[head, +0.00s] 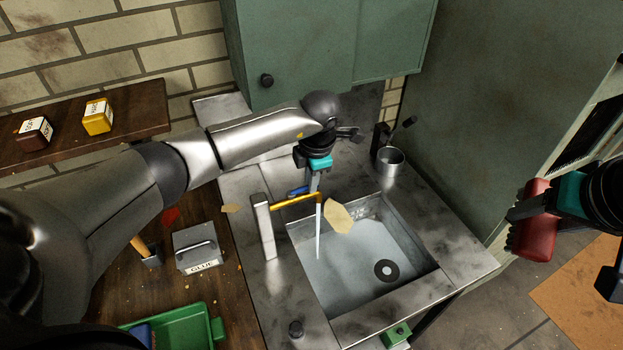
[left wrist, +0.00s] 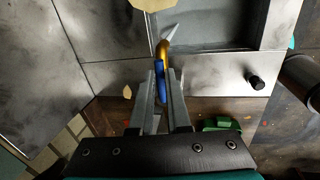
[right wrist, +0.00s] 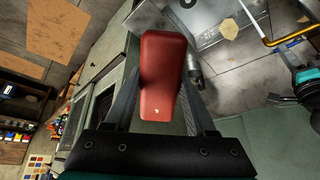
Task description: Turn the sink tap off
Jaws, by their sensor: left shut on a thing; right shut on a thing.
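The sink tap has a grey post (head: 263,225), a brass spout (head: 292,201) and a blue handle (head: 298,190). A pale stream of water (head: 318,232) falls from the spout into the metal sink (head: 425,262). My left gripper (head: 313,185) is at the tap, shut on the blue handle, which shows between its fingers in the left wrist view (left wrist: 160,82). My right gripper (head: 528,212) is off to the right, away from the sink, shut on a red brush-like object (head: 536,235). That object fills the middle of the right wrist view (right wrist: 163,75).
A metal cup (head: 390,162) stands behind the sink. A pale leather scrap (head: 339,217) shows by the spout. A green cabinet (head: 300,45) hangs above. A labelled box (head: 197,250) and green tray (head: 180,325) are on the wooden bench at left.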

